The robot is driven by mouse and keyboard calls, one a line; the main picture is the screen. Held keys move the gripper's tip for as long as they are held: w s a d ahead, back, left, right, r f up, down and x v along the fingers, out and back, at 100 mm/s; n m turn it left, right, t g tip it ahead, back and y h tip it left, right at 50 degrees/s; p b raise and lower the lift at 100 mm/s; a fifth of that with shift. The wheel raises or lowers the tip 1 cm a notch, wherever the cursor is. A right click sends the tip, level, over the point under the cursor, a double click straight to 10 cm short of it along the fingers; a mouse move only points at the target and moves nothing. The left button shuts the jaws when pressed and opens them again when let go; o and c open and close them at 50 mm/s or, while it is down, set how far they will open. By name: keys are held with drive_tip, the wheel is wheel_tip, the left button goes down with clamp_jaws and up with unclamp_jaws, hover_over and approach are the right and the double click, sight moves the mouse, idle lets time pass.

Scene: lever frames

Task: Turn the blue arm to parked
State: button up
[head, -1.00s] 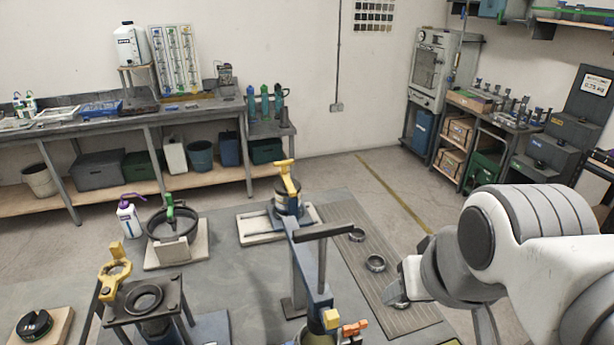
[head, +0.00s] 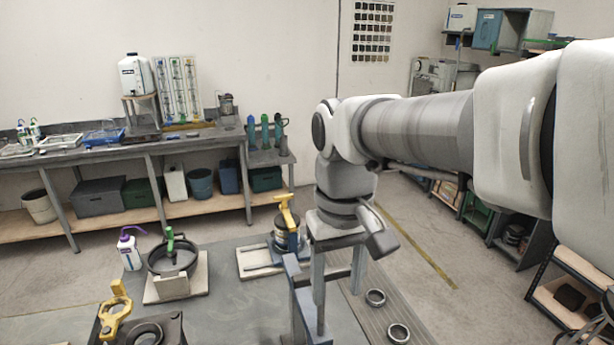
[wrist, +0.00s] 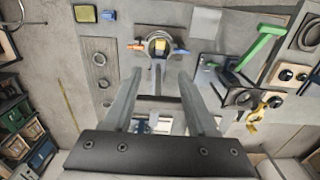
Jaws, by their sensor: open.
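The blue arm (head: 298,298) is a long bar at the lower middle of the head view, and its near end is cut off by the frame. A dark crossbar handle (head: 336,272) stands out from it. In the wrist view the open gripper (wrist: 160,74) shows no grip on anything. I cannot tell whether a finger touches the bar.
A yellow-handled fixture (head: 287,218) stands just behind the blue arm. A round fixture with a green handle (head: 174,256) and a yellow ring handle (head: 116,312) are to the left. A workbench (head: 90,152) lines the back wall.

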wheel_tip(320, 180, down, 18)
drive_tip(key=shift+r, duration=0.25)
idle(0.4)
clamp_jaws()
drive_tip(key=shift+r, duration=0.1)
idle(1.2)
